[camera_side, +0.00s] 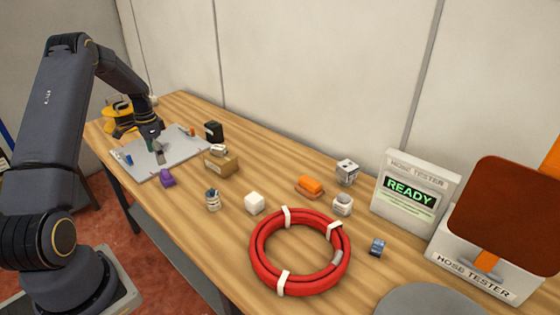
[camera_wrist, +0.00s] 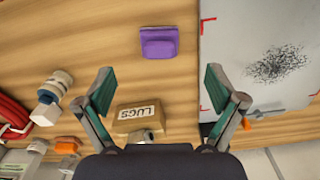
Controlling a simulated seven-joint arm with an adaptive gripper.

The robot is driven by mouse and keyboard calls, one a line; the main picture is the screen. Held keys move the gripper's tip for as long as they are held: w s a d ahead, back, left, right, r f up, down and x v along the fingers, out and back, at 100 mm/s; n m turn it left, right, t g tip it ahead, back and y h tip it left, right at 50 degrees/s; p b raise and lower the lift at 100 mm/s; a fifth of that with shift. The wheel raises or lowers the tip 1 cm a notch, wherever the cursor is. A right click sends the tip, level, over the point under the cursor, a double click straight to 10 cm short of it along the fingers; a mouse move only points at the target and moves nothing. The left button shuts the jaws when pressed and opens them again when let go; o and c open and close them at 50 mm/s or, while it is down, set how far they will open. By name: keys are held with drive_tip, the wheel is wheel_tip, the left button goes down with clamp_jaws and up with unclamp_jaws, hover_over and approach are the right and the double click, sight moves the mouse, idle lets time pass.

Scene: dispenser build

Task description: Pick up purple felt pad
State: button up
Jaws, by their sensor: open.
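The purple felt pad (camera_side: 167,177) lies on the wooden table, just off the near edge of the grey plate. In the side view my gripper (camera_side: 154,147) is over the grey plate, a little behind the pad.
The grey plate (camera_wrist: 278,25) with red corner marks and dark specks borders the pad's right in the wrist view. A cardboard LUGS box (camera_wrist: 150,111) shows between my fingers. A red hose coil (camera_side: 262,262), a white cube (camera_side: 254,203) and small fittings stand farther right.

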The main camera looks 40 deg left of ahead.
sight(162, 172)
wheel_tip(162, 172, down, 9)
drive_tip(key=shift+w+d+f, duration=0.1)
drive_tip(key=shift+w, duration=0.05)
drive_tip(key=c, duration=1.3)
